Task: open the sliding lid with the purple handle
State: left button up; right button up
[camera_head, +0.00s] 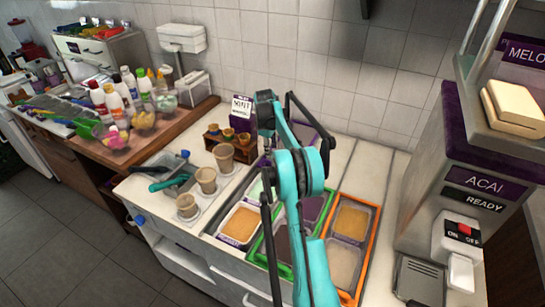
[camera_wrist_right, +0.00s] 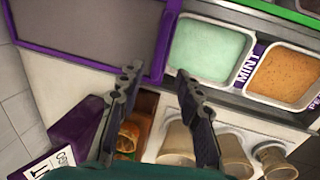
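The sliding lid (camera_wrist_right: 85,25) is a grey panel with a purple frame at the upper left of the right wrist view. Its purple edge bar (camera_wrist_right: 166,42) runs beside the mint tub (camera_wrist_right: 210,52). In the head view, part of the lid (camera_head: 309,136) shows behind my arm. My right gripper (camera_wrist_right: 158,74) is open and empty, with its fingertips just short of the purple bar in the picture; contact cannot be told. In the head view the right gripper (camera_head: 268,140) is mostly hidden by my teal arm. My left gripper is not in view.
A wooden cone stand (camera_head: 241,152) and several cups (camera_head: 206,180) stand close beside the right gripper. An orange-framed section (camera_head: 375,225) holds tan toppings. The ACAI machine (camera_head: 470,175) stands at the right. A tiled wall is behind.

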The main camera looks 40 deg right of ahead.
jog(key=shift+s+a+r, duration=0.1)
jog(key=shift+a+r, duration=0.1)
jog(key=shift+r, duration=0.75)
jog(key=shift+a+r, duration=0.15)
jog(key=shift+r, duration=0.8)
jog(key=s+a+r+m+t+b, duration=0.1)
jog(key=s+a+r, duration=0.2)
jog(key=a, duration=0.5)
jog(key=s+a+r+t, duration=0.1)
jog(key=s+a+r, duration=0.2)
jog(key=a, duration=0.4)
jog(key=s+a+r+m+t+b, duration=0.15)
jog(key=a+r, duration=0.25)
jog(key=a, duration=0.4)
jog(key=s+a+f+t, duration=0.1)
jog(key=s+a+f, duration=0.2)
jog(key=s+a, duration=0.2)
jog(key=s+a+f+m+t+y, duration=0.1)
jog(key=s+a+f, duration=0.2)
jog(key=s+a, duration=0.3)
jog(key=s+a+f+m+t+y+b, duration=0.1)
jog(key=s+a+f, duration=0.3)
jog(key=s, duration=0.6)
jog(key=shift+s+a, duration=0.4)
jog(key=shift+a, duration=0.65)
